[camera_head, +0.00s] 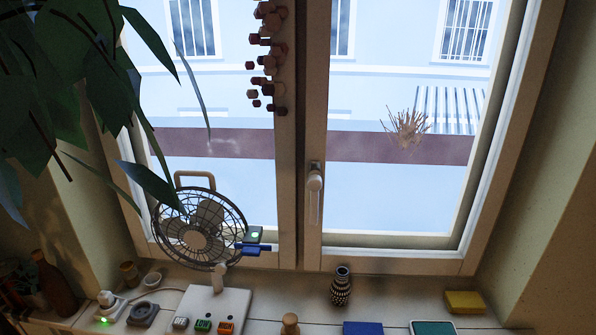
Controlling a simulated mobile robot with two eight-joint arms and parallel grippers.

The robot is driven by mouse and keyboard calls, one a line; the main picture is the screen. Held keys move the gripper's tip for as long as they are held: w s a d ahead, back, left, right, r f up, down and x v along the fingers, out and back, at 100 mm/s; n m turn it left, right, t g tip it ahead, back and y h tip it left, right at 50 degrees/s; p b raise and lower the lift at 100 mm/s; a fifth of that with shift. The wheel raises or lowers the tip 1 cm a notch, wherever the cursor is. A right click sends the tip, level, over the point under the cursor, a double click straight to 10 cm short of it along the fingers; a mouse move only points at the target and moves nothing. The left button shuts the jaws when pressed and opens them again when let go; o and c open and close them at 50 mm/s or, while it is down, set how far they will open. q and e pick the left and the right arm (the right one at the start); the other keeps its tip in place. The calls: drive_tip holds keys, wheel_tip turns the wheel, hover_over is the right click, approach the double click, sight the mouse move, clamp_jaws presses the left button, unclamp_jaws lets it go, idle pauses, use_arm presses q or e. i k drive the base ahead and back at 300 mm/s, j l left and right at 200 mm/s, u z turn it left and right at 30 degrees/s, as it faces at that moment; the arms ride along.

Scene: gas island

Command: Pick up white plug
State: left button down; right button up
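A white plug (106,298) appears at the lower left on the sill, seated on or in a white power strip (111,311) with a green light. A dark grey round piece, perhaps an empty socket (143,314), sits just right of it. Part of a pale cord shows near there. It is small and dim, so how far the plug is inserted cannot be told. Neither of my grippers shows in this view.
A desk fan (198,228) with a button base (213,309) stands right of the strip. Leaves (75,80) hang at upper left. A bottle (48,279) stands left. A patterned vase (341,286), a yellow block (465,302) and a wooden peg (290,324) stand rightward.

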sight(107, 300)
drive_tip(key=j+u, duration=0.1)
drive_tip(key=u, duration=0.35)
drive_tip(key=j+u, duration=0.1)
drive_tip(key=u, duration=0.35)
drive_tip(key=j+u, duration=0.15)
drive_tip(key=u, duration=0.3)
drive_tip(key=i+j+z, duration=0.1)
drive_tip(key=i, duration=0.25)
drive_tip(key=i+j+z, duration=0.1)
drive_tip(key=i, duration=0.3)
drive_tip(key=i+j+z, duration=0.1)
drive_tip(key=i+j, duration=0.2)
drive_tip(key=i, duration=0.05)
